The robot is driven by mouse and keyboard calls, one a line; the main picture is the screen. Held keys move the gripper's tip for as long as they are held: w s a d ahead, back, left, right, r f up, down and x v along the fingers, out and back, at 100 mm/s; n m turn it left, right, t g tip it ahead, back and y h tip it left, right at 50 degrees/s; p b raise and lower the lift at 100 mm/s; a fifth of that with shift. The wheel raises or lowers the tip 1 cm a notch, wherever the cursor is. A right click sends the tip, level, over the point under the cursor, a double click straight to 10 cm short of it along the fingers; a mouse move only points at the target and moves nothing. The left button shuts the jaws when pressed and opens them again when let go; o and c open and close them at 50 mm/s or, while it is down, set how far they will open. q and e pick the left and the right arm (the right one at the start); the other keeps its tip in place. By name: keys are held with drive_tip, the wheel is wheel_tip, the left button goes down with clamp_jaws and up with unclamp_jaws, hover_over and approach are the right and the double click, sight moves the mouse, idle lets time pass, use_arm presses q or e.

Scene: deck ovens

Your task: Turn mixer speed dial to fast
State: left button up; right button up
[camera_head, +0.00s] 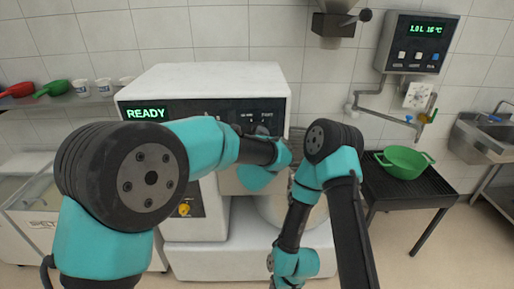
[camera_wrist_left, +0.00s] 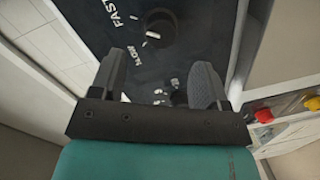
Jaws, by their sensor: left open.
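The mixer (camera_head: 215,80) is a white machine with a dark control panel and a lit READY display (camera_head: 146,113). In the left wrist view, a round black dial (camera_wrist_left: 161,22) with a white mark sits on the panel beside the word FAST. A second dark knob (camera_wrist_left: 179,98) with small white lettering shows farther down, between my fingers. My left gripper (camera_wrist_left: 158,78) is open and empty in front of the panel, its fingertips below the FAST dial in the picture. My left arm hides part of the panel in the head view. My right gripper is out of sight.
A yellow knob (camera_head: 184,209) is lower on the mixer. My right arm (camera_head: 300,205) bends down in front of the mixing bowl. A green pot (camera_head: 403,161) stands on a dark rack at right, below a wall unit (camera_head: 417,43). Red and green scoops and cups line the left shelf.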

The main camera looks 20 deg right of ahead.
use_arm(q)
drive_tip(key=v, duration=0.4)
drive_tip(key=shift+s+a, duration=0.15)
drive_tip(key=shift+s, duration=0.25)
drive_tip(key=w+a+f+m+g+y, duration=0.15)
drive_tip(key=a+f+m+g, duration=0.35)
drive_tip(key=a+f, duration=2.05)
drive_tip(key=s+a+f+g+y, duration=0.1)
drive_tip(key=s+a+f+g, duration=0.5)
drive_tip(key=s+a+f, duration=0.55)
drive_tip(key=s+a+f+m+g, duration=0.1)
drive_tip(key=s+a+f+g, duration=0.1)
drive_tip(key=s, duration=0.5)
drive_tip(key=s+a+f+m+g, duration=0.1)
drive_tip(key=s+a+f, duration=0.3)
drive_tip(key=s+a, duration=0.2)
drive_tip(key=shift+s+a+f+g, duration=0.2)
drive_tip(key=shift+s+g, duration=0.2)
drive_tip(key=shift+s, duration=0.2)
